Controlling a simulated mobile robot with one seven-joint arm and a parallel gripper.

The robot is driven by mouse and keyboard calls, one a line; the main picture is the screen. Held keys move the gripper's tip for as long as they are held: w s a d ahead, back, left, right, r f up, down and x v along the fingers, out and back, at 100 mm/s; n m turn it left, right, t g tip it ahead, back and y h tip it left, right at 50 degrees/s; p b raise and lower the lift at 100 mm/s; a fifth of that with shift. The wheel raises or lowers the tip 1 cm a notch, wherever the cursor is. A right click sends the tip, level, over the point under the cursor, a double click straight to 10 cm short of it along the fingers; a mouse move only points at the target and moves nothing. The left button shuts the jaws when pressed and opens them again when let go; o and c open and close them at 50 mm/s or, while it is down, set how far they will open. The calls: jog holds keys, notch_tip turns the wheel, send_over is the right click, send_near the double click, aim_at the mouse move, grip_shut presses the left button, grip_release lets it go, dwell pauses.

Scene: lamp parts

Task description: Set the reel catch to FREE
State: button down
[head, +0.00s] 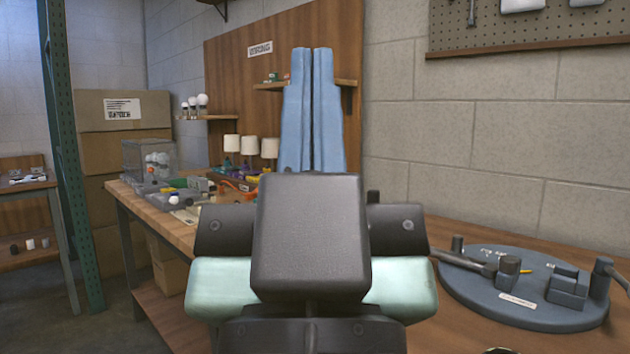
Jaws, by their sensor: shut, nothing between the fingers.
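My gripper (313,52) fills the middle of the head view. Its two long blue fingers point up and lie side by side, shut, with nothing between them. A round blue-grey base (480,307) lies on the bench at the right, apart from the fingers. It carries a dark lever-like bar with a cylindrical knob (507,272), a blocky bracket (568,287), a small yellow piece (526,268) and white labels too small to read. I cannot tell which part is the reel catch or how it is set.
A wooden bench (152,213) runs along the wall, with several small lamps (249,146), a clear bin (150,158) and loose parts at the left. A green post (72,160) and stacked boxes (124,110) stand farther left. A pegboard (560,30) hangs above the right side.

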notch_tip(320, 180, up, 34)
jog(key=p, duration=3.1)
jog(key=shift+p, duration=0.3)
jog(key=shift+w, duration=0.1)
